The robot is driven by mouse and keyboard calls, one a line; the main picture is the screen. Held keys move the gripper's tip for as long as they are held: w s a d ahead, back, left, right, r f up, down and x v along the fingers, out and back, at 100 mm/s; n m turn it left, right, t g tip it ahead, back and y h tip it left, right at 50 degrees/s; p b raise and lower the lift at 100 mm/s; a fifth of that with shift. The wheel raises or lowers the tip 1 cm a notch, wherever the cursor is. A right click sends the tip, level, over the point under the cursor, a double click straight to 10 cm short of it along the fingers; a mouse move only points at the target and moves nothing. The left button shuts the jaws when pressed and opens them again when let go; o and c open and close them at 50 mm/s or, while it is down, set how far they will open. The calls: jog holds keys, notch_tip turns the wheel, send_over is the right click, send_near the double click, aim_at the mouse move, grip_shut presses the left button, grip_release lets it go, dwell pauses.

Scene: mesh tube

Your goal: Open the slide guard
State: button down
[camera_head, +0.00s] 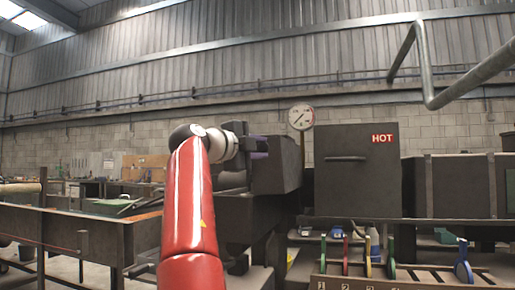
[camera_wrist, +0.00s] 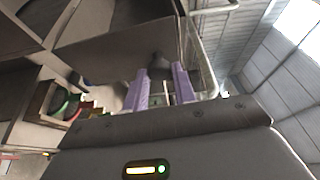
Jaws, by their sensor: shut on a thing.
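My gripper (camera_wrist: 160,72) shows in the wrist view with two purple fingers. Its fingers are closed on a small dark handle (camera_wrist: 158,62), which stands between the fingertips in front of a dark flat panel (camera_wrist: 110,48). In the head view my gripper (camera_head: 257,147) is a purple patch at the left side of a dark metal box (camera_head: 278,168); its fingertips are hidden there. I cannot tell clearly which panel is the slide guard or how far it stands open.
A dark cabinet (camera_head: 356,190) marked HOT stands right of the box. Several coloured levers (camera_head: 368,256) stand on a rack in front. A round gauge (camera_head: 301,117) rises behind. A long dark trough (camera_head: 70,232) lies at the left. A bent pipe (camera_head: 428,75) hangs at the upper right.

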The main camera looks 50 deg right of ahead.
jog(key=c, duration=1.1)
grip_release()
jog(key=shift+c, duration=0.2)
jog(key=shift+a+f, duration=0.1)
jog(key=shift+a, duration=0.3)
jog(key=a+b, duration=0.2)
jog(key=a, duration=0.5)
